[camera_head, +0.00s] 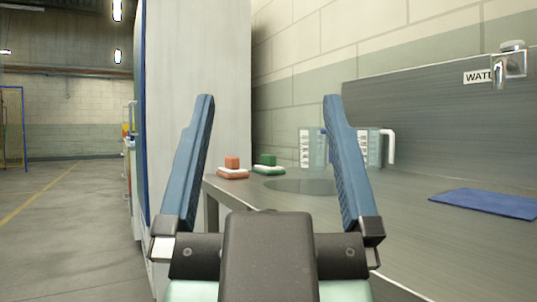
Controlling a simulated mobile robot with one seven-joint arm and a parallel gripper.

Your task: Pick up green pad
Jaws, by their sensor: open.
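A green pad (267,161) with a raised block on top and a white layer lies on the grey metal counter, near its far left corner. My gripper (267,98) is open and empty in the middle of the view, its two blue fingers spread wide. The green pad appears between the fingers in the picture, farther away on the counter, and nothing touches it.
An orange pad (232,169) of similar shape lies just left of the green one. Clear measuring jugs (313,148) stand behind the right finger. A blue cloth (487,203) lies at right, below a tap (510,63). A tall white cabinet (197,80) stands left of the counter.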

